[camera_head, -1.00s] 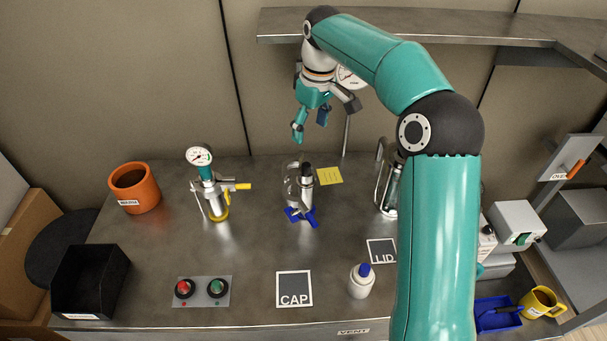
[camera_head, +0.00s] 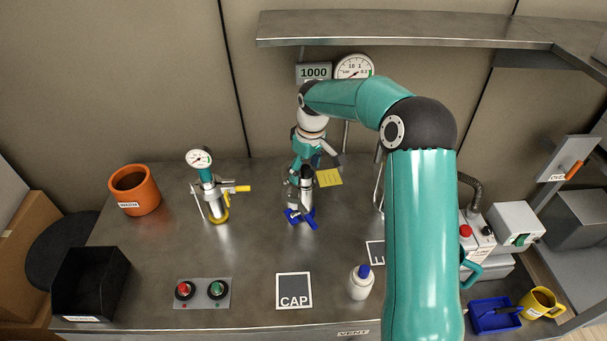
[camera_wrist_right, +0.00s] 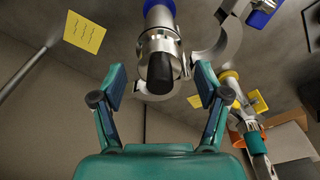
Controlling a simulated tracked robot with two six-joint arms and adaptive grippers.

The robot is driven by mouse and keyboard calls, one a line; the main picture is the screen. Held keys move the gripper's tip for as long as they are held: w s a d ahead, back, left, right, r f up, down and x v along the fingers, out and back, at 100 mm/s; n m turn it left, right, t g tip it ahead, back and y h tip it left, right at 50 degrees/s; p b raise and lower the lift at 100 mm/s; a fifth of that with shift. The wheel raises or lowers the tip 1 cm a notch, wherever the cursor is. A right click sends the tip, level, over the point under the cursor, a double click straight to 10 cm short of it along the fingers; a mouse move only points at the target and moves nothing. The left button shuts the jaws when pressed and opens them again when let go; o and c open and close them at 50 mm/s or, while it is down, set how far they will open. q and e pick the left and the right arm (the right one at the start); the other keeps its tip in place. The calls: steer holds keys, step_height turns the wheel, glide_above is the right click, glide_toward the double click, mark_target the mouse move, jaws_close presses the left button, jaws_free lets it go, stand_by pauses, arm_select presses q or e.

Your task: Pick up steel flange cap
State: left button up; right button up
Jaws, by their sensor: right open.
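The steel flange cap (camera_head: 303,187) appears to be the steel piece with a black knob on the small upright fitting at the back middle of the bench. In the right wrist view its steel body (camera_wrist_right: 159,45) and black knob stand between my fingers. A curved steel clamp (camera_wrist_right: 221,38) shows beside it, with blue parts at the fitting's foot (camera_head: 300,218). My right gripper (camera_head: 304,167) is open and just above the knob. In the wrist view the open fingers (camera_wrist_right: 158,85) lie either side of the knob with gaps. My left gripper is out of view.
A steel fitting with a gauge and yellow handle (camera_head: 213,195) stands to the left. A CAP mark (camera_head: 294,291), a button panel (camera_head: 202,293) and a white bottle (camera_head: 361,283) lie in front. A shelf (camera_head: 400,27) overhangs behind. The bench between is clear.

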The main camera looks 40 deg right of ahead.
step_height(320, 180, down, 2)
steer(key=shift+w+f, duration=0.1)
steer(key=c, duration=1.3)
steer(key=shift+r, duration=0.2)
